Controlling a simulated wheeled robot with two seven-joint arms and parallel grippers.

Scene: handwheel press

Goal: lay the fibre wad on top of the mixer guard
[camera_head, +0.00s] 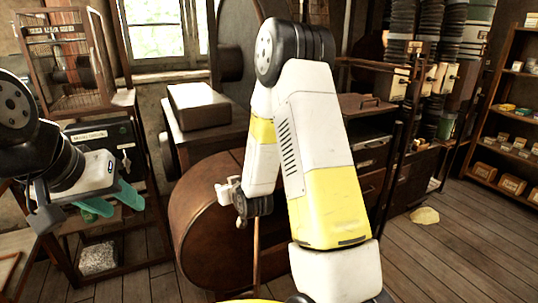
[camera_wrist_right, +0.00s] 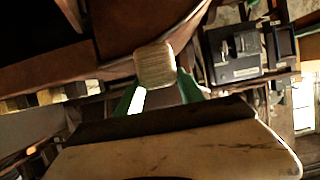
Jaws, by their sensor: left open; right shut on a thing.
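In the right wrist view, my right gripper (camera_wrist_right: 160,92) has its green fingers shut on a pale tan, streaked block, which looks like the fibre wad (camera_wrist_right: 155,64). I cannot make out this wad or the right fingertips in the head view. The big rounded rust-brown housing in the head view, apparently the mixer guard (camera_head: 203,222), stands behind my right forearm, which hides part of it. Whether the wad touches anything below it cannot be told. My left gripper (camera_head: 113,202) is open and empty at the left, its green fingers apart.
A grey-brown box (camera_head: 198,105) stands on a bench behind the housing. A wire cage (camera_head: 60,62) is at the back left. A shelf unit (camera_head: 510,110) with small boxes is at the right. A pale lump (camera_head: 424,215) lies on the otherwise open floor at right.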

